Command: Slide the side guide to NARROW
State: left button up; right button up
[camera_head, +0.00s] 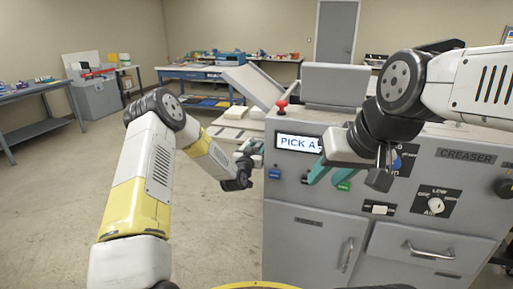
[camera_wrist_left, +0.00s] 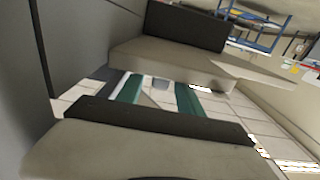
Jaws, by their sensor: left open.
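My left gripper (camera_head: 243,160) is at the left side of the grey machine (camera_head: 315,222), low beside the pale feed table (camera_head: 232,132). In the left wrist view its two teal fingertips (camera_wrist_left: 160,94) stand apart, so it is open. A small grey piece (camera_wrist_left: 160,84) shows between them; I cannot tell whether it is the side guide or whether it is touched. No NARROW mark is readable. My right gripper (camera_head: 330,173) hangs before the control panel, its teal fingers apart and apparently empty, covering part of the display (camera_head: 298,143).
A red knob (camera_head: 282,105) stands on the machine's top left corner. The panel carries a blue button (camera_head: 275,173), a green button (camera_head: 343,187) and a rotary dial (camera_head: 435,204). A blue workbench (camera_head: 205,74) stands behind. The floor at the left is clear.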

pick_arm(q)
jog(key=v, duration=0.7)
jog(key=shift+s, duration=0.3)
jog(key=shift+a+r, duration=0.1)
jog(key=shift+r, duration=0.05)
jog(key=s+a+r+g+y, duration=0.1)
jog(key=s+a+r+g, duration=0.25)
jog(key=s+r, duration=0.4)
jog(key=s+a+r+g+y, duration=0.2)
jog(key=s+a+r+g, duration=0.15)
jog(key=s+r, duration=0.45)
jog(key=s+a+r+n+g, duration=0.1)
jog(key=s+a+g, duration=0.1)
jog(key=s, duration=1.1)
jog(key=s+a+r+n+g, duration=0.2)
jog(key=s+a, duration=0.1)
jog(key=s, duration=1)
jog(key=shift+s+a+r, duration=0.15)
jog(key=shift+r, duration=0.2)
